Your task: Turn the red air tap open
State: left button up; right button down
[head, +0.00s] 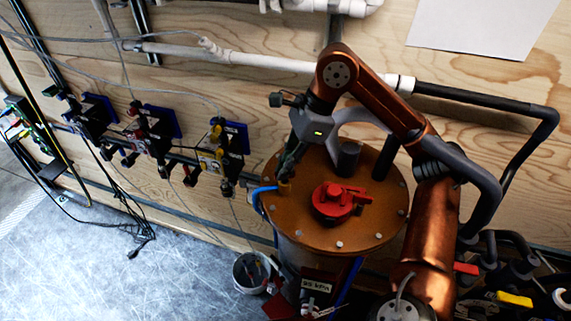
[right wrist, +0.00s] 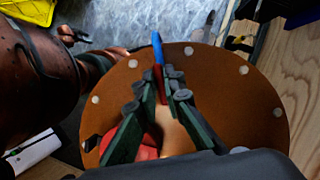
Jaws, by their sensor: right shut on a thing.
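My right gripper (head: 286,176) reaches down to the left edge of the round orange-brown lid (head: 302,227) of a tank. In the right wrist view its two dark green fingers (right wrist: 162,92) are closed in on a narrow red piece (right wrist: 159,80), which looks like the air tap's handle. A blue hose (right wrist: 157,48) runs away just beyond the fingertips. In the head view the fingers hide the tap, and a brass-coloured fitting (head: 285,188) shows below them. A larger red knob (head: 340,201) sits mid-lid, apart from the gripper. My left gripper is not in view.
Black posts (head: 348,158) rise at the back of the lid. A gauge box labelled in kPa (head: 316,287) and a round container (head: 252,272) stand by the tank. Several valve units (head: 223,150) line the wooden wall (head: 250,80). The grey floor (head: 190,265) at left is mostly clear.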

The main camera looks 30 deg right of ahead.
jog(key=n+p, duration=0.1)
jog(key=n, duration=0.1)
jog(key=n+g, duration=0.1)
jog(key=n, duration=0.1)
jog(key=shift+r+n+g+p, duration=0.2)
jog(key=shift+n+g+p, duration=0.1)
jog(key=shift+p, duration=0.05)
jog(key=n+g+p, duration=0.1)
jog(key=n, duration=0.1)
jog(key=shift+r+n, duration=0.1)
jog(key=shift+n, duration=0.2)
jog(key=n+g+p, duration=0.1)
jog(key=n+p, duration=0.2)
jog(key=p, duration=0.1)
jog(key=shift+n+h, duration=0.3)
jog(key=shift+n, duration=0.1)
jog(key=shift+n+g+p, duration=0.4)
jog(key=shift+n+p, duration=0.25)
jog(key=shift+n, duration=0.15)
jog(key=c, duration=2)
grip_release()
jog(key=shift+f+h, duration=0.25)
jog(key=shift+h, duration=0.05)
jog(key=shift+c, duration=0.2)
